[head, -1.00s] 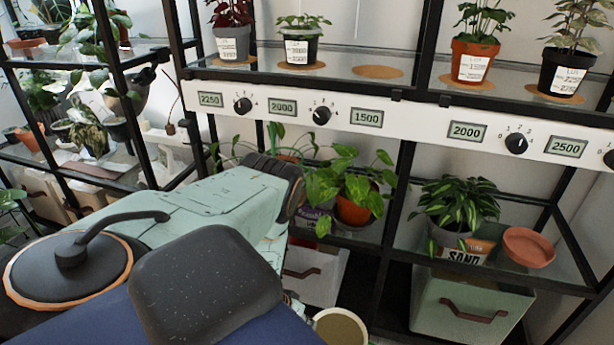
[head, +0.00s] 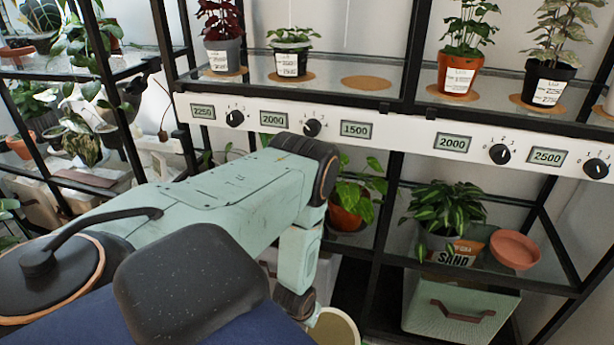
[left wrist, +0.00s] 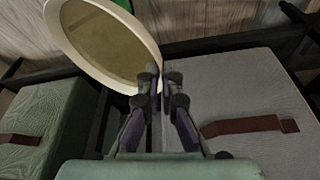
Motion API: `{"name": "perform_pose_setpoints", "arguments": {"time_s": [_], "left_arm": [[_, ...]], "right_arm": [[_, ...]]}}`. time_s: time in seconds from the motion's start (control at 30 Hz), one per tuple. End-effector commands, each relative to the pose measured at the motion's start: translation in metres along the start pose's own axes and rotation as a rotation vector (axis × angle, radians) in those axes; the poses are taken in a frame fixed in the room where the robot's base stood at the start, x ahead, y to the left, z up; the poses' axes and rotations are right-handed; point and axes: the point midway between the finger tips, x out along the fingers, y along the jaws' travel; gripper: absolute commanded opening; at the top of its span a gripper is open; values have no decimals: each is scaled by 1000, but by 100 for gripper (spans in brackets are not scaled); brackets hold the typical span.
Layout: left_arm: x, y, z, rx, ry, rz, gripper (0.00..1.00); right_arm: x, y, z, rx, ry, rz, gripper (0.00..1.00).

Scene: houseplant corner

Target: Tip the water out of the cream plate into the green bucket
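The cream plate (left wrist: 104,43) has a pale rim and a darker tan-olive inside; it looks tilted in the left wrist view. Part of it shows at the bottom of the head view (head: 338,327), beside my left forearm. My left gripper (left wrist: 160,76) has its fingertips close together at the plate's rim and appears shut on it. I cannot make out water in the plate. A bit of bright green (left wrist: 124,4) behind the plate, likely the green bucket, is mostly hidden. My right gripper is out of view.
A black shelf rack with potted plants stands ahead. A green storage box (head: 459,306) sits at its bottom; a sand bag (head: 455,252) and terracotta saucer (head: 515,249) are above. In the wrist view, a grey box (left wrist: 235,90) lies right of the fingers, with wooden floor beyond.

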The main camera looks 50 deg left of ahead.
Motion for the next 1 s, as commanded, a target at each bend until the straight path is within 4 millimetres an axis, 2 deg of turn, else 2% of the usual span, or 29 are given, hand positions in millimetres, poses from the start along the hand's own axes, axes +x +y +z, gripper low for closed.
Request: {"name": "perform_pose_setpoints", "arguments": {"time_s": [0.03,0.4,0.8,1.0], "left_arm": [[-4,1,-2,4,-1,-11,0],[-13,10,-6,27,-13,-81,0],[-25,20,-12,58,-30,-176,0],[-27,27,-16,75,-34,-226,0]], "right_arm": [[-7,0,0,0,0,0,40],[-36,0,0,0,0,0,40],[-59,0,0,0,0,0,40],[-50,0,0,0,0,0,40]]}}
